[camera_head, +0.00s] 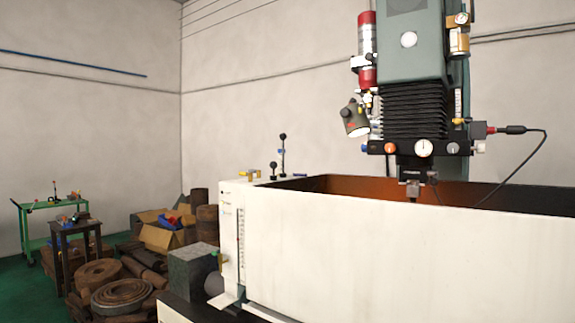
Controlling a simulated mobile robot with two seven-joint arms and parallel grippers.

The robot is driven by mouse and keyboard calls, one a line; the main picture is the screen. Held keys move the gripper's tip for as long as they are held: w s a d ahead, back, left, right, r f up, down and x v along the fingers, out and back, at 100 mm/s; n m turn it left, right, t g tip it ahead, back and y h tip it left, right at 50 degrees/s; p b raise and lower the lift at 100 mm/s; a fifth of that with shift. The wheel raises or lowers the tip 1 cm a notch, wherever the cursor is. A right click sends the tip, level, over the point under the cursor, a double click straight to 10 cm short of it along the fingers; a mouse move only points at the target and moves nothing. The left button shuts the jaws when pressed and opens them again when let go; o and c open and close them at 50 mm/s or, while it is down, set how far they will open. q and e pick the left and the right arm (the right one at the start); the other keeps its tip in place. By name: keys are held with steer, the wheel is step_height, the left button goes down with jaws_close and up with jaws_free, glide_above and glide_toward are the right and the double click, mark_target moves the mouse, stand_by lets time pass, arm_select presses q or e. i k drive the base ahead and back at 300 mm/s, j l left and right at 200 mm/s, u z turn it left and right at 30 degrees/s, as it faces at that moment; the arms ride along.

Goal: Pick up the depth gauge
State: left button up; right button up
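I cannot make out a depth gauge for certain in the head view. Small items lie on the green cart (37,208) at the far left and on the dark wooden stool (72,229) beside it. They are too small and far off to identify. Neither of my grippers shows in this view.
A large machine with a white enclosure (400,250) and a green-grey head (408,50) fills the right side. Rusty rings (122,296), a cardboard box (160,236) and a grey block (190,266) crowd the floor left of it. Green floor (25,285) shows at the lower left.

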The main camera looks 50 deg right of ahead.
mark_target(279, 152)
steer(key=z, duration=1.4)
steer(key=i+j+z, duration=0.1)
steer(key=z, duration=0.35)
steer(key=i+j+z, duration=0.2)
steer(key=z, duration=0.2)
steer(key=i+j+z, duration=0.15)
steer(key=z, duration=0.3)
steer(key=i+j+z, duration=0.1)
steer(key=j+z, duration=0.3)
steer(key=i+j+z, duration=0.1)
steer(key=j+z, duration=0.3)
steer(key=j, duration=0.3)
steer(key=j+z, duration=0.35)
steer(key=j, duration=0.4)
steer(key=k+j+z, duration=0.1)
steer(key=j+z, duration=0.3)
steer(key=j, duration=0.3)
